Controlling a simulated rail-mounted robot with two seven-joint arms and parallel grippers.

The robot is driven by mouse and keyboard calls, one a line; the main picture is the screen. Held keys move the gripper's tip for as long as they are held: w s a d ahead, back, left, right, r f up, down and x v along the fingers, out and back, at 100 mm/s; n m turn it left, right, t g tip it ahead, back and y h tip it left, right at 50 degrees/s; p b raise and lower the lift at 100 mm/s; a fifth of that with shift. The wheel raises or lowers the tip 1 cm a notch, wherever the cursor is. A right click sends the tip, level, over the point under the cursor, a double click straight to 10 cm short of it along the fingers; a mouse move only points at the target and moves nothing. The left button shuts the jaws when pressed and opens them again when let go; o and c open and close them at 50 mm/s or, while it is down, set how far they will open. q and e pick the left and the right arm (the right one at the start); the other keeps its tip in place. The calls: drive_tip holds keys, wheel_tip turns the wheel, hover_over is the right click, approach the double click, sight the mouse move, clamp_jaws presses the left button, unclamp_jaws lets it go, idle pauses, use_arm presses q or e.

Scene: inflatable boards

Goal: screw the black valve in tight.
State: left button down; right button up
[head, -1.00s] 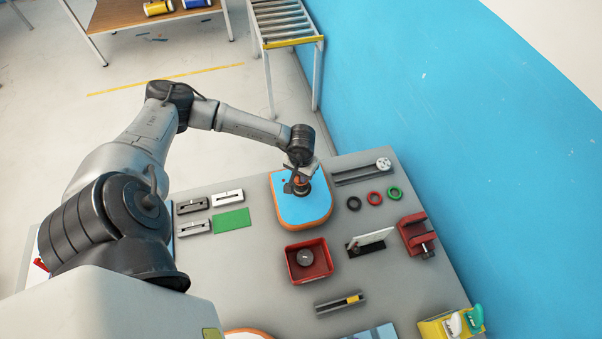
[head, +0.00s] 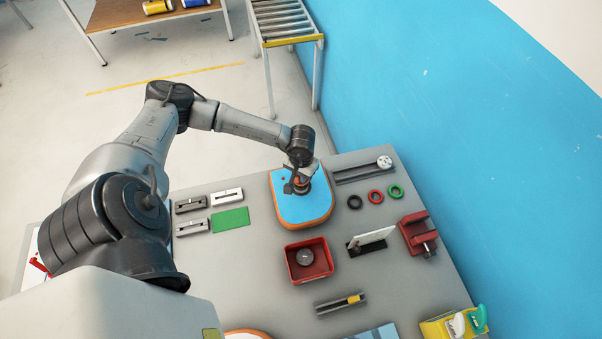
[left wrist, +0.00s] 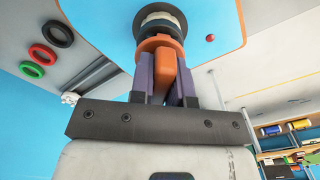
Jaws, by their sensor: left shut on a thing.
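The blue inflatable board with an orange rim (head: 300,212) lies flat on the grey table. My left gripper (head: 298,187) points down over its far part. In the left wrist view the gripper (left wrist: 165,85) is shut on an orange tool (left wrist: 163,66), with a dark purple finger on each side of its grip. The tool's round orange end sits against the black valve (left wrist: 160,14), a dark round part with a pale ring at the board's face. How deep the valve sits is hidden. My right gripper is not in view.
Black (head: 354,202), red (head: 375,197) and green (head: 395,192) rings lie right of the board. A red tray (head: 309,272) with a dark round part stands in front. A red clamp (head: 417,234) is at the right edge. Grey slotted blocks and a green mat (head: 230,220) lie left.

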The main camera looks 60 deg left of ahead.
use_arm(q)
drive_tip(key=shift+f, duration=0.35)
drive_tip(key=c, duration=1)
unclamp_jaws()
drive_tip(key=shift+r, duration=0.15)
wheel_tip(320, 180, up, 12)
drive_tip(key=shift+f+b, duration=0.1)
drive_tip(key=shift+b, duration=0.7)
drive_tip(key=shift+r, duration=0.95)
